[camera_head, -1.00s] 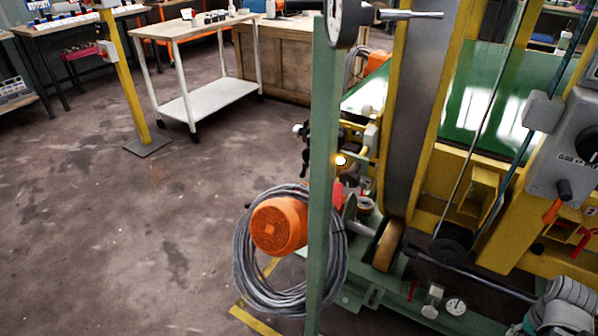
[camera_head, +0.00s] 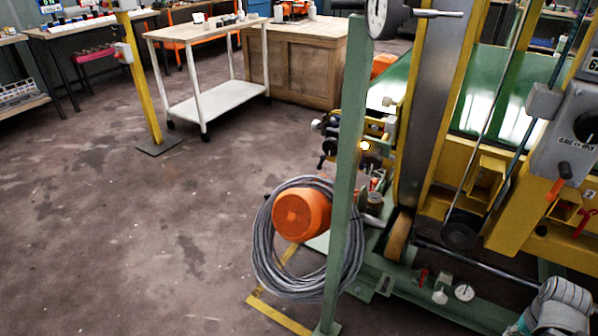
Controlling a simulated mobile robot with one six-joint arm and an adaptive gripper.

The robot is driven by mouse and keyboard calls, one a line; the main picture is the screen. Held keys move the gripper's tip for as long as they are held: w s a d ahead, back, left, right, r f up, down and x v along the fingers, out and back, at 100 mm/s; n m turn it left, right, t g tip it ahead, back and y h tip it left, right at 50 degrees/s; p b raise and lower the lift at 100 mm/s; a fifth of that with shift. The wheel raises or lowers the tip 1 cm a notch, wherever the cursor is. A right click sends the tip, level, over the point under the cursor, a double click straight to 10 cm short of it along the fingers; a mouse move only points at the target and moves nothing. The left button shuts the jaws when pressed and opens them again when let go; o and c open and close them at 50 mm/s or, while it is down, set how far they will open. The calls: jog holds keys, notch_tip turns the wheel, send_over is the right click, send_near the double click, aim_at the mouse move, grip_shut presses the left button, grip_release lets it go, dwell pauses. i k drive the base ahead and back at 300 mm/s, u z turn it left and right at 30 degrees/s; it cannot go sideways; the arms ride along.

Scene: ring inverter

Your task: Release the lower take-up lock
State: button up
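The green and yellow machine fills the right side. I cannot tell for sure which part is the lower take-up lock. An orange-ended lever (camera_head: 559,188) hangs below a grey box (camera_head: 565,140) at the right. A red handle (camera_head: 584,222) sits lower on the yellow frame, near a small plate marked 2. A small red lever (camera_head: 422,275) stands on the green base beside a round gauge (camera_head: 464,292). A grey part of my arm shows at the lower right corner. My gripper's fingers are not in view, and nothing is seen being touched.
A yellow post (camera_head: 140,85), a white trolley (camera_head: 198,103) and a wooden cabinet (camera_head: 300,68) stand behind. The floor at left is open.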

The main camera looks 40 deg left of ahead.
aim_at(323, 156)
jog(key=k, duration=1.5)
jog(key=u, duration=0.45)
jog(key=i, duration=1)
